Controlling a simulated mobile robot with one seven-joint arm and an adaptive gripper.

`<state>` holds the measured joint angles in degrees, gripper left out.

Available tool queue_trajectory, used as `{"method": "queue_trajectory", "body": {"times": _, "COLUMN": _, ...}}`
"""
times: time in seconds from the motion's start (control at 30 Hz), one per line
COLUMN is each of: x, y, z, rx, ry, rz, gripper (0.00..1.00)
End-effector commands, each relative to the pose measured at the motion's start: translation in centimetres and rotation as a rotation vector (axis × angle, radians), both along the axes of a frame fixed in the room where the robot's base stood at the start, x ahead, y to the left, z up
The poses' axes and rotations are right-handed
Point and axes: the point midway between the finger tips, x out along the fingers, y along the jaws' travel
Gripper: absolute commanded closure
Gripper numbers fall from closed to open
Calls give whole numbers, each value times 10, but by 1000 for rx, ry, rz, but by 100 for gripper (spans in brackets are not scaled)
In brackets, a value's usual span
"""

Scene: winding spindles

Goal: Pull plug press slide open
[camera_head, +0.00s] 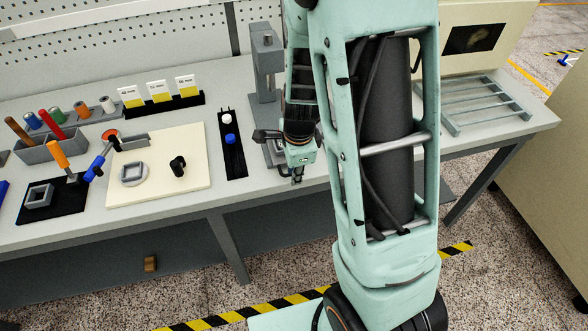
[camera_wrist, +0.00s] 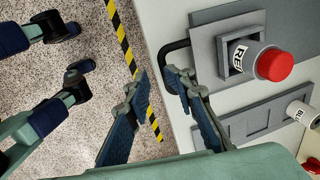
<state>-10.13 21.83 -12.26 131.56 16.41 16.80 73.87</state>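The grey press (camera_head: 264,75) stands on the bench, partly hidden by my arm. In the wrist view, its grey slide plate (camera_wrist: 205,48) has a black bent handle (camera_wrist: 172,48) on its left side. A white plug (camera_wrist: 240,55) with a red cap and dark letters sits in a square grey holder on the plate. In the head view my gripper (camera_head: 297,175) hangs low at the press's front, by the bench edge.
A black tray (camera_head: 236,165) with blue- and white-capped items is left of the press. A cream board (camera_head: 195,185), tool holder (camera_head: 40,152) and label stand (camera_head: 165,104) lie further left. A metal rack (camera_head: 490,103) is at right. Open floor lies before the bench.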

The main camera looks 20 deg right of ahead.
Motion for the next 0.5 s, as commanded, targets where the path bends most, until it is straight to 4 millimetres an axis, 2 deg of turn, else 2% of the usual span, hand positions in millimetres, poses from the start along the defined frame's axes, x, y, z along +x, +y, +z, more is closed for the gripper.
{"method": "queue_trajectory", "body": {"times": 0.5, "x": 2, "y": 0, "z": 1, "rx": 0, "ry": -5, "rz": 0, "gripper": 76}}
